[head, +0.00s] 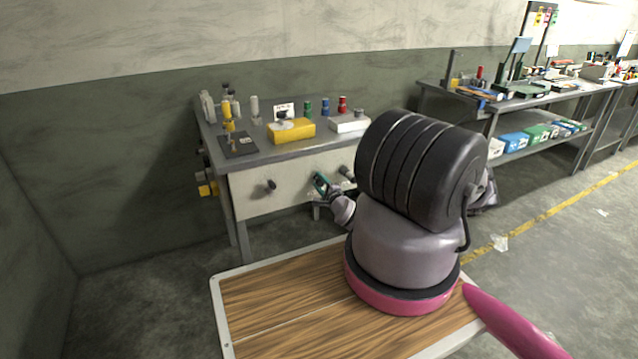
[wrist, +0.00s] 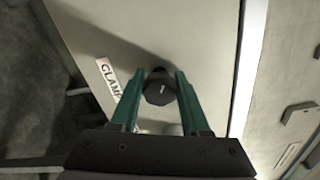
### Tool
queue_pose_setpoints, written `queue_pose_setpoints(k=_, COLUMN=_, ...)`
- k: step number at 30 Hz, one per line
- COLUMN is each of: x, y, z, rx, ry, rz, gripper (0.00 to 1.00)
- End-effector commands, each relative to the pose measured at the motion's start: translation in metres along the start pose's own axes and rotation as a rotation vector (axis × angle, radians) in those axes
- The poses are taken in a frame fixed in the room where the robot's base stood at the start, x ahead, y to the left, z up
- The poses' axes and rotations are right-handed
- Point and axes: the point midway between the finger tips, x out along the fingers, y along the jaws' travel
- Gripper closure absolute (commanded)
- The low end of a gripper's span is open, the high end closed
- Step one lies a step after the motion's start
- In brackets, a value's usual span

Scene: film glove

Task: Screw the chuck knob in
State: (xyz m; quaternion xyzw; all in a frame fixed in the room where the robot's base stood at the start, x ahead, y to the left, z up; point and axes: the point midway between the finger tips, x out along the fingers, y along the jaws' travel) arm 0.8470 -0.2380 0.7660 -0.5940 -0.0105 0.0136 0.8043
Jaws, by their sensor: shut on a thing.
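A dark round knob (wrist: 160,87) with a small white mark on its face sits between the two green fingers of my gripper (wrist: 159,76) in the wrist view. The gripper is shut on it, at the pale front panel. A white label (wrist: 108,76) reading something like "CLAMP" is left of it; which knob the label belongs to cannot be told. In the head view my gripper (head: 320,184) is at the front panel (head: 300,205) of the workbench, and the held knob is hidden there. One dark knob (head: 271,186) is to its left and another (head: 346,172) to its right.
The workbench top (head: 265,153) carries a yellow block (head: 291,131), a white box (head: 349,124), a dark plate with a yellow tool, and coloured bottles. Yellow parts (head: 206,186) stick out at its left side. A second bench with shelves (head: 530,95) stands right. Floor left is clear.

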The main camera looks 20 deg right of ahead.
Motion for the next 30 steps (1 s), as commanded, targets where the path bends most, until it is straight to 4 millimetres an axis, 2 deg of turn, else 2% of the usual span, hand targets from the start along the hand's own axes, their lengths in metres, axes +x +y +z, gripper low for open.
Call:
queue_pose_setpoints(k=9, x=-0.002, y=0.004, z=-0.001, rx=0.003, ry=0.001, rz=0.008, gripper=1.00)
queue_pose_setpoints(k=10, x=-0.002, y=0.004, z=-0.001, rx=0.003, ry=0.001, rz=0.008, gripper=0.43)
queue_pose_setpoints(k=11, x=-0.002, y=0.004, z=-0.001, rx=0.003, ry=0.002, rz=0.008, gripper=0.31)
queue_pose_setpoints(k=12, x=-0.002, y=0.003, z=-0.001, rx=0.002, ry=0.001, rz=0.007, gripper=0.24)
queue_pose_setpoints(k=23, x=-0.004, y=0.001, z=-0.001, rx=0.001, ry=0.001, rz=0.003, gripper=0.24)
queue_pose_setpoints(k=26, x=-0.015, y=0.001, z=-0.001, rx=0.002, ry=0.001, rz=0.002, gripper=0.24)
queue_pose_setpoints(k=30, x=-0.043, y=0.001, z=-0.002, rx=0.003, ry=0.004, rz=0.003, gripper=0.24)
